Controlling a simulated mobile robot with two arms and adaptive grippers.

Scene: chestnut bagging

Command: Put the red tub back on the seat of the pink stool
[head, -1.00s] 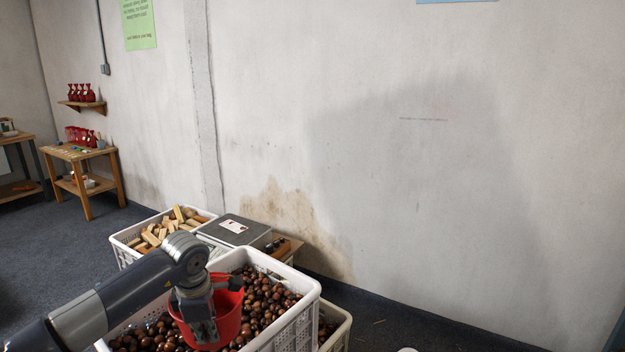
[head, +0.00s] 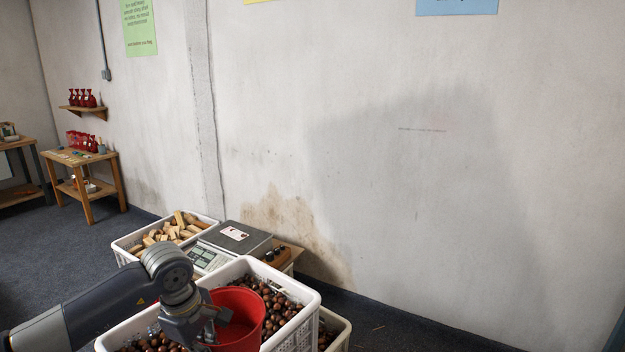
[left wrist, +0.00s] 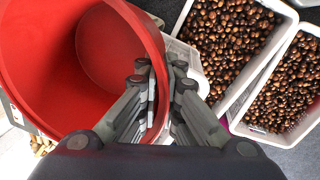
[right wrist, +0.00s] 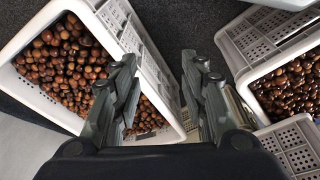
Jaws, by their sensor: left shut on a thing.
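The red tub (head: 247,318) is in front of the chestnut crate in the head view, low in the picture. My left gripper (head: 218,328) is shut on its wall. In the left wrist view the tub (left wrist: 95,45) fills the upper left, its visible inside empty, with its rim between the fingers of my left gripper (left wrist: 157,88). My right gripper (right wrist: 163,85) is open and empty above the crates; it is outside the head view. The pink stool is not clearly seen. A small pink sliver (left wrist: 223,122) shows beside a crate, but I cannot tell what it is.
White crates of chestnuts (head: 300,288) stand below and beside the tub. Behind are a crate of wooden blocks (head: 122,247) and a grey scale (head: 240,237). A wooden table (head: 85,158) stands far left. Dark floor is open at left.

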